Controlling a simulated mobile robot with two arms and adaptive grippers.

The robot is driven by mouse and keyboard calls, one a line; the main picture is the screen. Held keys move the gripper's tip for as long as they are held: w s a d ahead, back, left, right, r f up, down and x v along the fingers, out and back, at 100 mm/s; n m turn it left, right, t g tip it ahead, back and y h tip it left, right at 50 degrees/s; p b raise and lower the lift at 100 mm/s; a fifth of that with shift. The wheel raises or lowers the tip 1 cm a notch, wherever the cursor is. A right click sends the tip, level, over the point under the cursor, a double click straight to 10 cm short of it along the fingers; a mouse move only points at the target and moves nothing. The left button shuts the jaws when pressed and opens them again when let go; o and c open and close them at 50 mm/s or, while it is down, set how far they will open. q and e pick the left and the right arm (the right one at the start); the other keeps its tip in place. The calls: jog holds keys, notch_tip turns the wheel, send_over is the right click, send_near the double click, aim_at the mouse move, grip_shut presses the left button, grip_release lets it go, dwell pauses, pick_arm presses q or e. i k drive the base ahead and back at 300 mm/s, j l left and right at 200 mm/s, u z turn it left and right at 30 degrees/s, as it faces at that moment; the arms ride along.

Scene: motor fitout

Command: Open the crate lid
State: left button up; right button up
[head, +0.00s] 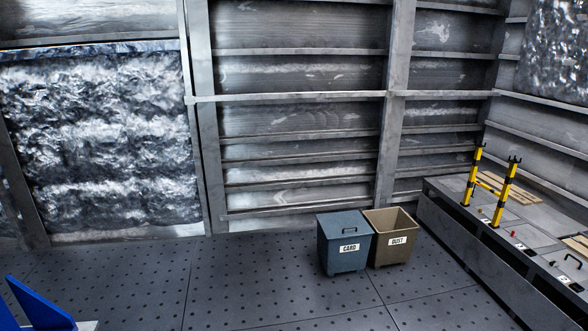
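No gripper of mine shows in the head view. A blue-grey box labelled CARD (343,257) stands on the floor right of centre. Its flat lid (338,223) is shut and has a dark handle on top. On the long low grey bench (470,238) at the right, another dark handle (573,261) stands up from the top surface near the right edge. I cannot tell which of these is the task's crate.
An open tan bin labelled DUST (391,244) stands right beside the CARD box. A yellow and black stand (487,188) and wooden strips (512,188) are on the bench. A blue angled object (38,303) shows at lower left.

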aim_at(339, 225)
jog(key=i, duration=2.25)
